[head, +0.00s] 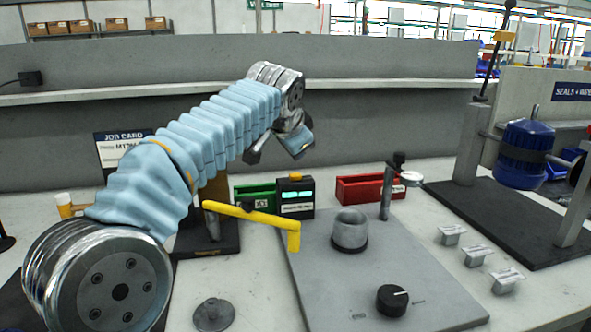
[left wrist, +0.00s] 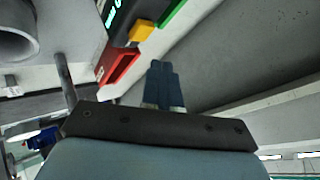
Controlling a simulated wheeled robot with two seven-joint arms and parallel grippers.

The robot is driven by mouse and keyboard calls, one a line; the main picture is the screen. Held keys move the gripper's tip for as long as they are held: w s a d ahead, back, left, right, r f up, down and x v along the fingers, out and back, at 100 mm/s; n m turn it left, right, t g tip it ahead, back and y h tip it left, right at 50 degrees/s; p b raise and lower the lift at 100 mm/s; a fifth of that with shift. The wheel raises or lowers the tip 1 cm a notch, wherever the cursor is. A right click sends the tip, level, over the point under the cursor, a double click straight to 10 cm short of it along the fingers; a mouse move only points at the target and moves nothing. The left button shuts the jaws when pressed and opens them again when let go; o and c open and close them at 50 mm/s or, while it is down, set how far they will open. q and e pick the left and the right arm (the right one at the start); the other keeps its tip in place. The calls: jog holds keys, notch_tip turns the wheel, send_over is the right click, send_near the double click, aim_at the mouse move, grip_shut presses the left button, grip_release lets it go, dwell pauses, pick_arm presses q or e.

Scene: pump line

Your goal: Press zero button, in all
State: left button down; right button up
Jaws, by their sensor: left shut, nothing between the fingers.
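A small dark box with a lit cyan display (head: 296,196) stands at the back edge of the grey plate. A yellow-orange button (head: 295,177) sits on its top. In the left wrist view the button (left wrist: 141,31) shows beyond the fingertips, up and to the left, with part of the display (left wrist: 112,18) beside it. My left gripper (head: 302,150) is above and behind the box in the head view, apart from the button. Its blue fingers (left wrist: 160,72) are together and hold nothing. My right gripper is not in view.
A yellow lever (head: 250,214) crosses in front of the box. A green bin (head: 255,195) and a red bin (head: 365,188) flank the box.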

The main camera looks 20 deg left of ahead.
aim_at(295, 177)
pick_arm(q)
jog(key=shift+r, duration=1.6)
